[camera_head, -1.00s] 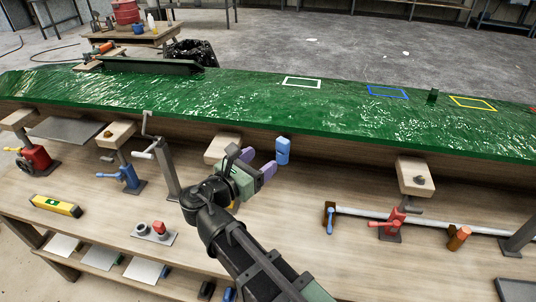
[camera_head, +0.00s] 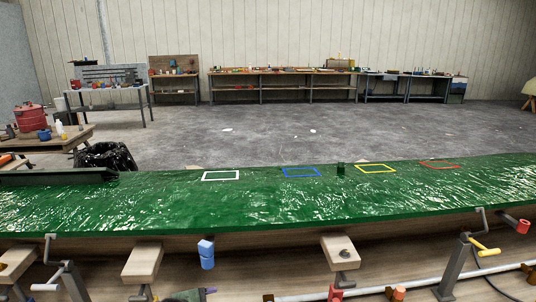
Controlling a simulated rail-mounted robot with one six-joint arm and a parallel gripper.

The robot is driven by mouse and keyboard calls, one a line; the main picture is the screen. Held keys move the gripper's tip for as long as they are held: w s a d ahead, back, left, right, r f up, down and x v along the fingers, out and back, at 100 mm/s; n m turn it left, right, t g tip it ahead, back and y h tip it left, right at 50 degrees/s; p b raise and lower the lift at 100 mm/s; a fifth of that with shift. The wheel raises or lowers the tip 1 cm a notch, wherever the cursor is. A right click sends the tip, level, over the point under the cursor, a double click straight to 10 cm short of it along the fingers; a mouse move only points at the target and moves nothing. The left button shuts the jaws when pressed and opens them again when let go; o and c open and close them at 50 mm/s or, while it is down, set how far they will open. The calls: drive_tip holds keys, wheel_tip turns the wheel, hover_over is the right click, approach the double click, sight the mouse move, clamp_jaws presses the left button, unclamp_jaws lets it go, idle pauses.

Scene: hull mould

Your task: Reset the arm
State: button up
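White (camera_head: 221,176), blue (camera_head: 300,172), yellow (camera_head: 376,168) and red (camera_head: 440,164) outlines lie on the mould beside a small dark green block (camera_head: 341,169). Wooden pads (camera_head: 340,252) and crank stands (camera_head: 459,268) line its near side. Open floor (camera_head: 300,133) lies behind.

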drive_tip(key=d+f+m+g+y+p, duration=0.1)
drive_tip(key=d+m+g+y+p, duration=0.1)
drive_tip(key=d+m, duration=0.7)
drive_tip(key=d+f+m+g+y+p, duration=0.1)
drive_tip(key=d+m+g, duration=0.6)
drive_tip(key=d, duration=1.5)
drive_tip(key=f+m+y, duration=0.1)
drive_tip(key=m+y, duration=0.1)
drive_tip(key=shift+w+d+m+y+p, duration=0.15)
drive_tip(key=shift+w+m+y+p, duration=0.2)
drive_tip(key=shift+m+y+p, duration=0.05)
